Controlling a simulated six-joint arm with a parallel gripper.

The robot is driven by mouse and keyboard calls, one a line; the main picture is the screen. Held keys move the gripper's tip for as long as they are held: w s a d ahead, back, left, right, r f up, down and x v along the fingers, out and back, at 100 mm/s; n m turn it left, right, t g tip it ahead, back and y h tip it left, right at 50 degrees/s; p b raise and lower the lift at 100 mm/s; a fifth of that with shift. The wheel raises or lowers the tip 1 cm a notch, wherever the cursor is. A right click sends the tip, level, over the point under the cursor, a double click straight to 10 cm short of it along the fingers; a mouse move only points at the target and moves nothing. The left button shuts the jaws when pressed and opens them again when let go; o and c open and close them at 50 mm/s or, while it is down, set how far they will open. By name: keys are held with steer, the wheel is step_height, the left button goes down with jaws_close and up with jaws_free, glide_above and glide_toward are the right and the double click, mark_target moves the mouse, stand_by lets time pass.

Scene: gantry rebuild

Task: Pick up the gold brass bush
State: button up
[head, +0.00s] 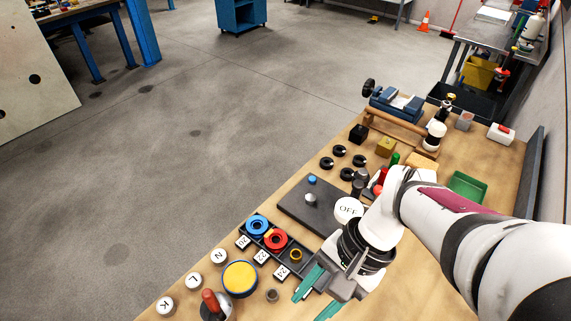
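A small gold ring, likely the gold brass bush (296,255), sits in the right-hand compartment of a black tray (281,266), beside a red ring (275,239) and a blue ring (257,226). My gripper (309,306), with teal fingers, is just below and right of the gold ring in the picture. The fingers stand apart, and no object shows between them. Its height above the bench cannot be told. A small dark grey-brown round piece (272,295) stands on the bench left of my gripper.
White lettered discs (219,256), a yellow-topped round piece (240,279) and a red-handled tool (211,303) stand to the left. A dark plate (313,207) with small pegs lies behind the tray. Black rings, a gold block (385,146) and a vice (397,105) are farther back.

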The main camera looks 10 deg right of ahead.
steer(key=w+d+f+m+t+y, duration=0.2)
steer(key=w+d+f+m+y, duration=0.35)
steer(key=w+m, duration=0.2)
steer(key=m+t+y, duration=0.2)
steer(key=m+t, duration=0.4)
glide_toward(301, 256)
steer(key=shift+h, duration=0.25)
steer(key=x, duration=1)
steer(key=shift+s+r, duration=0.1)
steer(key=shift+r, duration=0.1)
jaws_close()
